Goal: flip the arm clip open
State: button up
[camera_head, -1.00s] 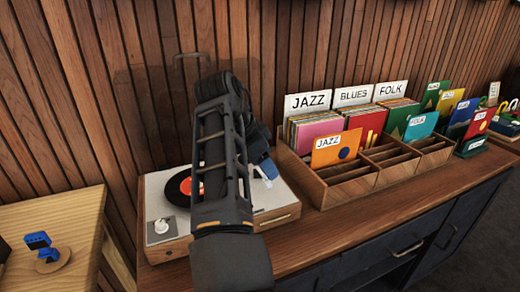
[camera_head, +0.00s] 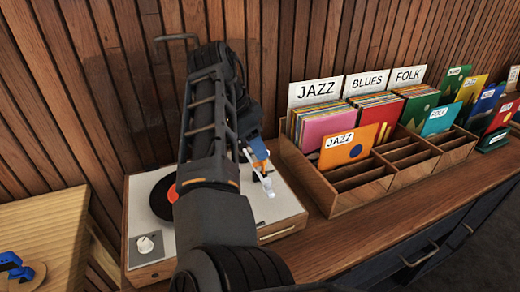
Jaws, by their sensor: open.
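A record player (camera_head: 283,207) with a pale top and wooden sides stands on the counter. A thin silver tonearm (camera_head: 267,186) shows at the right of the deck, just below my gripper. My gripper (camera_head: 258,158), with blue and orange parts at its end, is over the right side of the deck, close to the tonearm. It is open. Whether it touches anything I cannot tell. The arm clip is not clearly made out; my gripper and arm cover that area.
A wooden record crate (camera_head: 322,193) with sleeves and JAZZ, BLUES and FOLK cards stands close to the right of the player. A white knob (camera_head: 145,244) is at the deck's front left. A light wooden table (camera_head: 48,222) with a blue stand (camera_head: 14,266) is at left. The wooden wall is behind.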

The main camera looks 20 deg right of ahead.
jog(key=shift+x, duration=1.8)
grip_shut()
